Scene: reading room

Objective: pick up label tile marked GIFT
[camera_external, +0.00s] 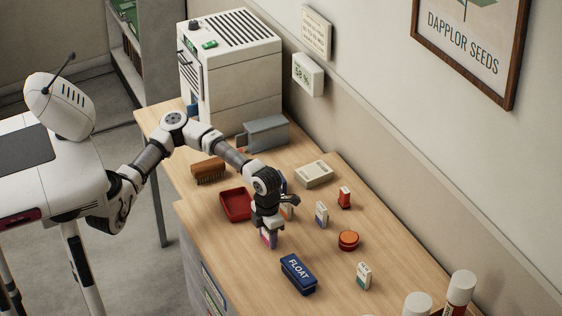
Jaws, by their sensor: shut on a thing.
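My gripper (268,233) points down over the front part of the wooden desk and is shut on a small pale tile with a pink-purple face (268,241). The gripper covers its upper part, and its marking is too small to read. I cannot tell whether the tile touches the desk. Other small upright pieces stand nearby: a white one (321,214), a red one (344,197) and another white one (363,275). An orange-marked piece (288,211) is partly hidden behind my gripper. I cannot read GIFT on any of them.
A red tray (227,213) lies left of my gripper, and a blue FLOAT box (298,274) in front. A round orange-red item (348,240) is to the right. A brown brush (208,170), beige box (314,174) and grey metal holder (268,132) are farther back.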

